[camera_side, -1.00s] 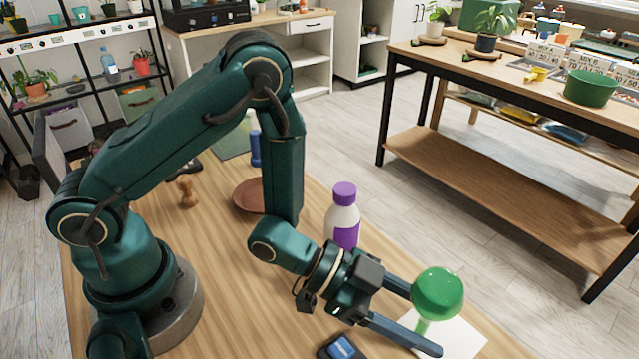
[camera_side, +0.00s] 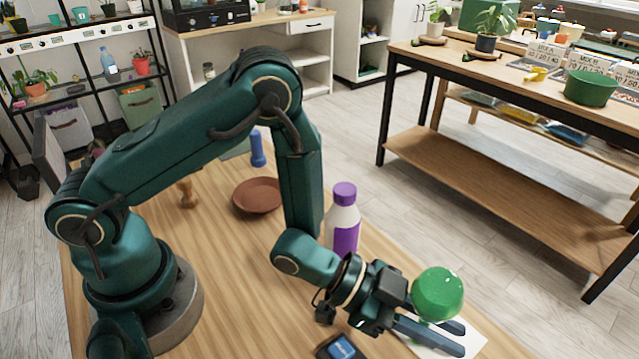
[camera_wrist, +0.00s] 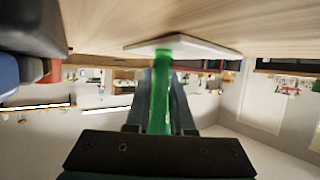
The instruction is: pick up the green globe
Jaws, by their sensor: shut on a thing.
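The green globe (camera_side: 438,293) has a round, glossy bulb at the front right of the table in the side view. Its green stem also shows in the wrist view (camera_wrist: 161,95), between the two fingers. My gripper (camera_side: 456,337) is shut on the stem, just below the bulb, with the fingers pointing right. The white sheet or slab (camera_side: 474,344) lies below the globe and also shows in the wrist view (camera_wrist: 195,45). The fingers hide the lower stem in the side view, and I cannot tell whether its tip touches the white surface.
A dark device with a blue screen (camera_side: 341,348) lies at the front edge. A terracotta saucer (camera_side: 258,208), a wooden peg (camera_side: 187,193) and a blue object (camera_side: 257,149) are farther back.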

